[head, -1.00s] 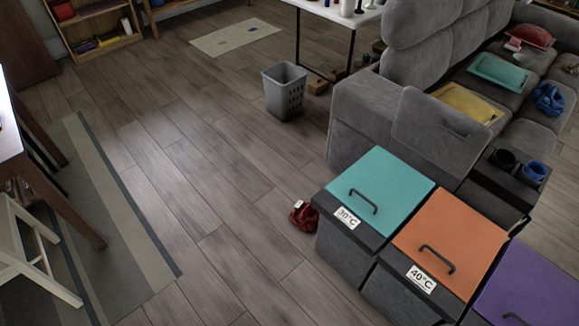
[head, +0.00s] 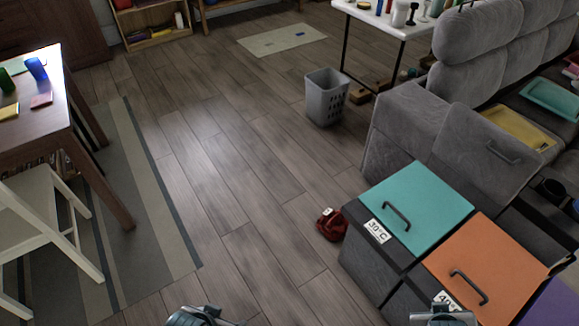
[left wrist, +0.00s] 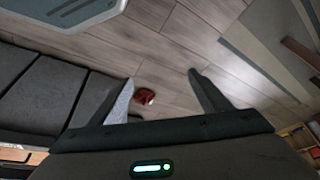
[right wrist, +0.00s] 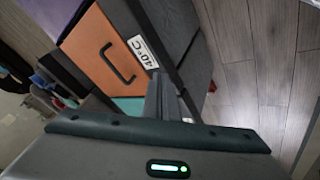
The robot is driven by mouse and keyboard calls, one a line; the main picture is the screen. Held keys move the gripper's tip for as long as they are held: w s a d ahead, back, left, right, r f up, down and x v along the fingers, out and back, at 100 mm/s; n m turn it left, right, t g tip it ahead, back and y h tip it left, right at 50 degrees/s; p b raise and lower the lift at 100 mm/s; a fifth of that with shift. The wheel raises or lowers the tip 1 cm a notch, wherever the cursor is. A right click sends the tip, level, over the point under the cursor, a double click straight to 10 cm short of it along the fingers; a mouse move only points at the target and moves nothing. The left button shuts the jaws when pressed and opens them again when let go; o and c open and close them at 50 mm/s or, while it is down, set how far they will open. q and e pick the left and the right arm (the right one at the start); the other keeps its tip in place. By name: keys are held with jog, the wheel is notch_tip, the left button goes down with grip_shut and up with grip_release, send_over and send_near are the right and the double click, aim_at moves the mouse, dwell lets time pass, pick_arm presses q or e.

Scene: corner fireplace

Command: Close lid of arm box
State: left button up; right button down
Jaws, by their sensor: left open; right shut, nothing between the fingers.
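The arm box is in the grey sofa's near arm at the right of the head view. The box opening is mostly hidden behind the lid and the coloured bins. My left gripper (head: 203,317) is at the bottom edge, over the floor, far from the lid. In the left wrist view its fingers are spread and empty. My right gripper (head: 445,318) is at the bottom right, by the orange-lidded bin. In the right wrist view its fingers (right wrist: 160,85) are together, holding nothing.
Bins with teal (head: 415,205), orange (head: 485,268) and purple (head: 555,305) lids stand between me and the sofa arm. A red object (head: 331,225) lies on the floor beside them. A grey basket (head: 326,97) stands further back. The central floor is clear; a white chair (head: 45,230) is left.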

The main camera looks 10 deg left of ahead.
jog(key=w+d+r+t+h, duration=0.1)
jog(key=w+d+r+h, duration=0.2)
jog(key=w+d, duration=0.25)
jog(key=w+d+r+n+t+h, duration=0.1)
jog(key=w+d+r+h, duration=0.1)
jog(key=w+d, duration=0.35)
jog(key=w+d+r+t+h, duration=0.1)
jog(key=w+d+r+h, duration=0.2)
jog(key=w+d, duration=0.25)
pick_arm(q)
jog(key=d+f+t, duration=0.1)
jog(key=d+f, duration=0.1)
jog(key=f, duration=1.1)
jog(key=d+f+t+h, duration=0.1)
jog(key=d+f+t, duration=0.1)
jog(key=f, duration=1.1)
jog(key=shift+s+d+m, duration=0.3)
jog(key=shift+s+d, duration=0.05)
jog(key=shift+s, duration=0.1)
pick_arm(e)
jog(key=w+d+r+n+t+h, duration=0.2)
jog(key=w+r+n, duration=0.4)
jog(key=w, duration=0.7)
jog(key=shift+w+d+r+t, duration=0.15)
jog(key=shift+r+t, duration=0.15)
jog(key=shift+t, duration=0.5)
pick_arm(q)
jog(key=shift+d, duration=0.1)
